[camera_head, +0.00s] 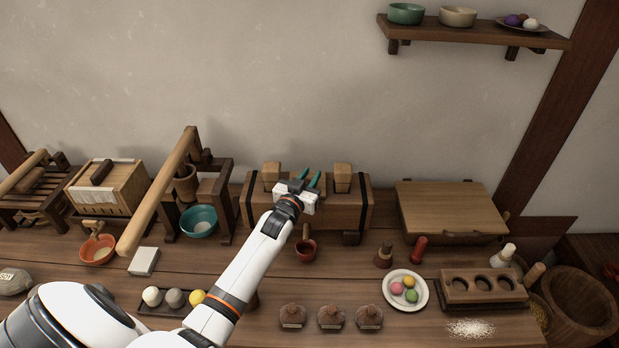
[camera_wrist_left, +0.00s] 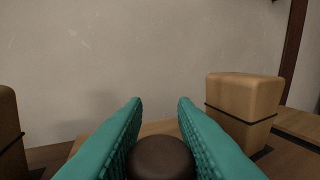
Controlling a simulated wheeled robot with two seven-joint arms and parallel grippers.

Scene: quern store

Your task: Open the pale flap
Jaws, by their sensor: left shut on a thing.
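My left gripper (camera_head: 310,178) reaches over the wooden chest (camera_head: 266,212) with dark straps at the middle back of the bench. In the left wrist view its teal fingers (camera_wrist_left: 159,101) are shut on a dark round knob (camera_wrist_left: 160,158). Pale wood (camera_wrist_left: 152,129) shows just behind the knob, which looks like part of the pale flap; most of it is hidden by the fingers and knob. I cannot tell how far the flap is tilted. A pale block (camera_head: 271,174) and another pale block (camera_head: 342,177) stand on the chest on either side of the gripper. My right gripper is not in view.
A slanted wooden beam (camera_head: 163,195) rises left of my arm. A flat wooden board (camera_head: 450,205) lies to the right. A plate of coloured balls (camera_head: 405,303) is nearer. The wall behind is bare below the shelf (camera_head: 470,32).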

